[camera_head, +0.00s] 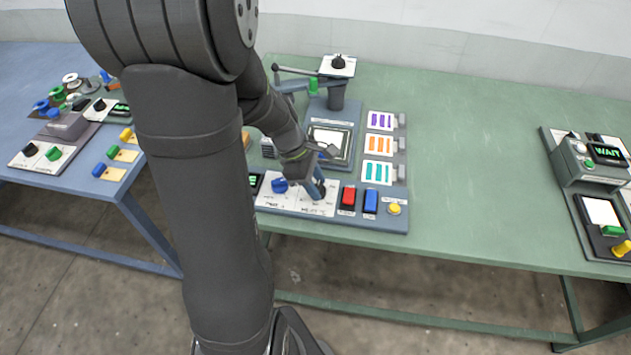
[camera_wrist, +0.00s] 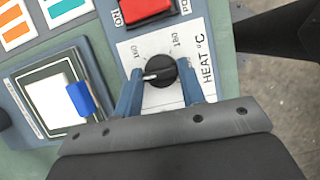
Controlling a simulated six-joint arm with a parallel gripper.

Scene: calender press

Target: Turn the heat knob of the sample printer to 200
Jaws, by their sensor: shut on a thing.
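The black heat knob (camera_wrist: 161,72) sits on a white plate (camera_wrist: 128,48) marked HEAT °C in the wrist view. Its white pointer line faces the left of that picture, a little below the printed 160. The 180 label shows above right of the knob; a 200 mark is not visible, and the lower plate is hidden by my gripper. My gripper (camera_wrist: 162,82) is shut on the knob, one blue finger on each side. In the head view my gripper (camera_head: 318,188) is down at the sample printer's front panel (camera_head: 300,205), largely covering the knob.
A red switch (camera_head: 348,197), a blue switch (camera_head: 370,200) and a yellow button (camera_head: 394,209) stand right of the knob. A blue knob (camera_head: 279,185) is to its left. The press with its lever (camera_head: 300,71) stands behind.

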